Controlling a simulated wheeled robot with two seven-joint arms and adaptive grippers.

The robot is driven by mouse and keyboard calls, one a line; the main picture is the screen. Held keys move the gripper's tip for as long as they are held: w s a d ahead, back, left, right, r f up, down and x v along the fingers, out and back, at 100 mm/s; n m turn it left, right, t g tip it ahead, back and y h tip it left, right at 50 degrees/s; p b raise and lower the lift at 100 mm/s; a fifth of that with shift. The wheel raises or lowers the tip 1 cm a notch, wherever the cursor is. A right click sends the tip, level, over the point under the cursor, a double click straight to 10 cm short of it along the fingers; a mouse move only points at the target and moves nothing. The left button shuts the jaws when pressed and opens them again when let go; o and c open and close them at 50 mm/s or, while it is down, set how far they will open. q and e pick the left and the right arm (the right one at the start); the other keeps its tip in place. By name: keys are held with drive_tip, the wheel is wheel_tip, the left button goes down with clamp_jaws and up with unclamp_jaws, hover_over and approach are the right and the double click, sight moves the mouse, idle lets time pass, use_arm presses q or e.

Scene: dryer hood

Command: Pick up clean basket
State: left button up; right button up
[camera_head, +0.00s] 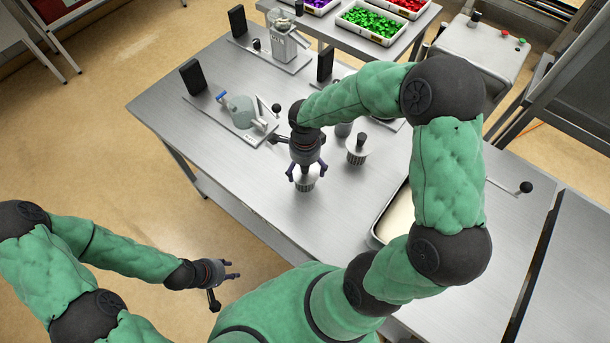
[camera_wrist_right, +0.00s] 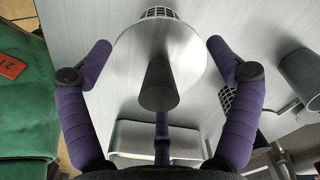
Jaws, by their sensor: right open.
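A small mesh basket (camera_head: 306,184) with a round metal lid stands on the steel table, directly below my right gripper (camera_head: 306,172). In the right wrist view its shiny lid (camera_wrist_right: 190,55) and dark upright knob (camera_wrist_right: 158,85) lie between the spread purple fingers of the right gripper (camera_wrist_right: 158,60), which is open and touches nothing that I can see. A second similar basket (camera_head: 357,154) with a dark knob stands to the right and farther back. I cannot tell from looks which one is clean. My left gripper (camera_head: 228,271) is empty and open, beside the table over the floor.
A grey cup (camera_head: 344,129) stands behind the baskets. A device with a glass-like vessel (camera_head: 241,112) is at the left, and another (camera_head: 286,45) is at the back. A tray with pale contents (camera_head: 378,238) is at the right, partly behind my arm. The table's left front is clear.

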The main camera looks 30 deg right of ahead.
sight(305, 175)
drive_tip(key=shift+f, duration=2.4)
drive_tip(key=c, duration=0.9)
drive_tip(key=shift+r, duration=0.15)
